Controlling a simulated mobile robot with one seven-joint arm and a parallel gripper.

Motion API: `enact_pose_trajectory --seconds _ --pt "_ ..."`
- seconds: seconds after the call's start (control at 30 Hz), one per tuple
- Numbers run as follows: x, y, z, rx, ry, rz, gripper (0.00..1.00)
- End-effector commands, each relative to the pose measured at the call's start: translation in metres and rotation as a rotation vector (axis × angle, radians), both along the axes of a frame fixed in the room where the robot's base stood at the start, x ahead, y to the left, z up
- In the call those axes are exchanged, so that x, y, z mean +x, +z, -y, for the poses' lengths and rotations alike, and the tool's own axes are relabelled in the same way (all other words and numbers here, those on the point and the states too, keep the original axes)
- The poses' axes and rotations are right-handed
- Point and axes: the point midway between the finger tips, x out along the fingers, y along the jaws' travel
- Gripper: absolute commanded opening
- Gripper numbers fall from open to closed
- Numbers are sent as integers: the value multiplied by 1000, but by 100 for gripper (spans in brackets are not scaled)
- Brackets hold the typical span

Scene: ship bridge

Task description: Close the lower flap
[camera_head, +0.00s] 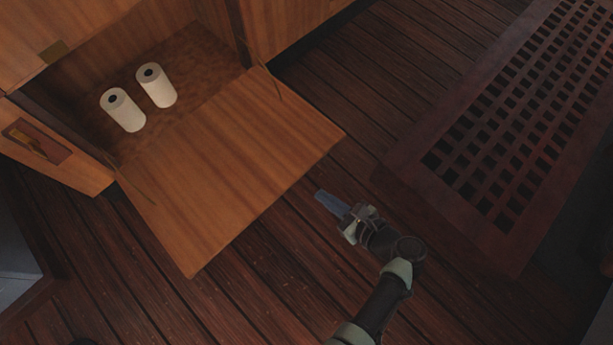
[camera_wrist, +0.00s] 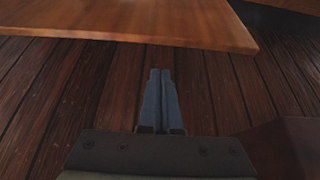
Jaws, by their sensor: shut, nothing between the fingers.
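The lower flap (camera_head: 230,160) is a light brown wooden panel, hinged along the cabinet's bottom edge. It lies open, folded down and outward over the floor. Its outer edge and one corner also show at the top of the wrist view (camera_wrist: 160,18). My gripper (camera_head: 321,195) is to the right of the flap's outer edge in the head view, apart from it. Its blue fingers (camera_wrist: 160,75) are together and empty, pointing toward the flap in the wrist view.
Two white paper rolls (camera_head: 123,110) (camera_head: 157,86) stand inside the open cabinet compartment. A dark reddish grated platform (camera_head: 410,165) stands to the right. Thin stays (camera_head: 262,68) run at the flap's sides. Plank floor (camera_head: 260,290) is clear in front of the flap.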

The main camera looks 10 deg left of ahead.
Motion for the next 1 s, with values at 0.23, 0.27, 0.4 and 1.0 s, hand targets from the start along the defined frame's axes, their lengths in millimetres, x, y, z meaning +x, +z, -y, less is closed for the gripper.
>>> enact_pose_trajectory --seconds 0.23,0.27,0.4,1.0 --pt "26 -30 -35 -1 6 0 0" --pt "29 -32 -39 -1 5 0 0" --pt "43 -43 -56 -1 5 1 0" --pt "45 6 -58 2 2 1 0"
